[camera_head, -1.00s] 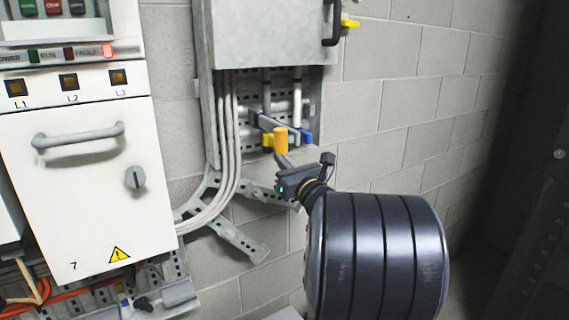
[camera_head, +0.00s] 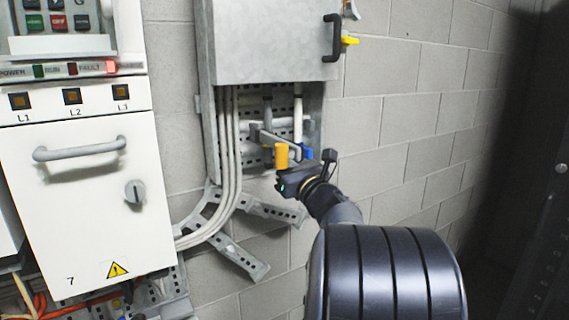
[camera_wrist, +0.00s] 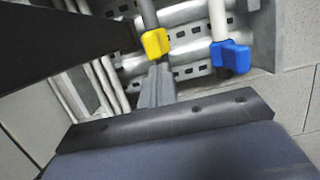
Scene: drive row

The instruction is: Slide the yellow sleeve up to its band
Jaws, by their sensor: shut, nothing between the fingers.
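The yellow sleeve (camera_wrist: 155,42) sits on a grey vertical rod in the wrist view. My gripper (camera_wrist: 158,70) is shut and empty. In the wrist view its fingertips lie just below the yellow sleeve; I cannot tell whether they touch it. I cannot make out the sleeve's band clearly.
A dark bar (camera_wrist: 70,38) crosses the wrist view's upper left, close to the yellow sleeve. The grey box (camera_head: 268,40) hangs above the rods. White cables (camera_head: 228,140) run down on the left. A white cabinet (camera_head: 85,200) stands further left. Bare block wall (camera_head: 400,130) lies right.

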